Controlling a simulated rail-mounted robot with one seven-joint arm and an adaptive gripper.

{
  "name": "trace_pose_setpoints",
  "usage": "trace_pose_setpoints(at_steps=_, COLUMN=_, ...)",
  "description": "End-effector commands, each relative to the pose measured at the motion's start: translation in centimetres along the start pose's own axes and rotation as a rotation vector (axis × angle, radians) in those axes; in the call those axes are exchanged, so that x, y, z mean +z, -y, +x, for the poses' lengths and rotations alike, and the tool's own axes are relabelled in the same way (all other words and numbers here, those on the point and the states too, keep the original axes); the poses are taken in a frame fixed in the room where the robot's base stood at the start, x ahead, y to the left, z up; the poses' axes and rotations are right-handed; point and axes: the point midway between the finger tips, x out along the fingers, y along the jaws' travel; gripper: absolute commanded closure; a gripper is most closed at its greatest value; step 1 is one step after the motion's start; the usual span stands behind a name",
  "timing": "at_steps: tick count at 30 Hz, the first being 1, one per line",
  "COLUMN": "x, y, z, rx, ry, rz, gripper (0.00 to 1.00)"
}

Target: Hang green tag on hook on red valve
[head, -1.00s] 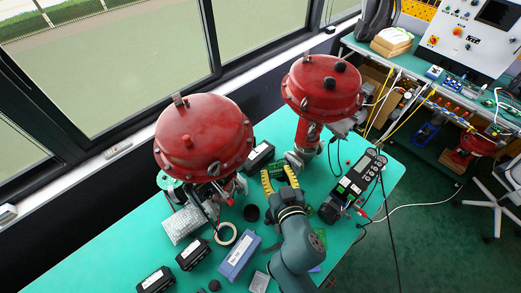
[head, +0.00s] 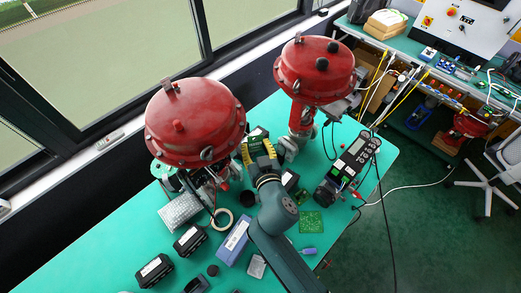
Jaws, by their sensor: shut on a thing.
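My gripper (head: 258,147) has yellow fingers and is between the two red valves, nearer the left one. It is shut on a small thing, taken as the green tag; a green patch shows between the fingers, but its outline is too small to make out. The left red valve (head: 195,115) is large and close. The right red valve (head: 315,70) stands further back. Small silver fittings show at the left valve's lower rim (head: 207,153) and on the right valve's front (head: 306,115); I cannot tell which is the hook.
A dark box lies just behind my gripper. A handheld meter (head: 357,150) and a green circuit board (head: 311,222) lie to the right. A blue box (head: 234,240), a tape ring (head: 222,219) and black modules (head: 190,241) lie in front. The green table (head: 120,255) is bare at the front left.

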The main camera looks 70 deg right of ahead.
Motion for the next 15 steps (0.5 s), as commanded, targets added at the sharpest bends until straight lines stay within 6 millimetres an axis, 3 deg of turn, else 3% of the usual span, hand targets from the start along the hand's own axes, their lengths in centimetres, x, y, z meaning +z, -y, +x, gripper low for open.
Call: trace_pose_setpoints(at_steps=15, x=0.8, y=1.4, z=2.5, rx=-0.002, ry=0.003, rz=0.001, gripper=0.88)
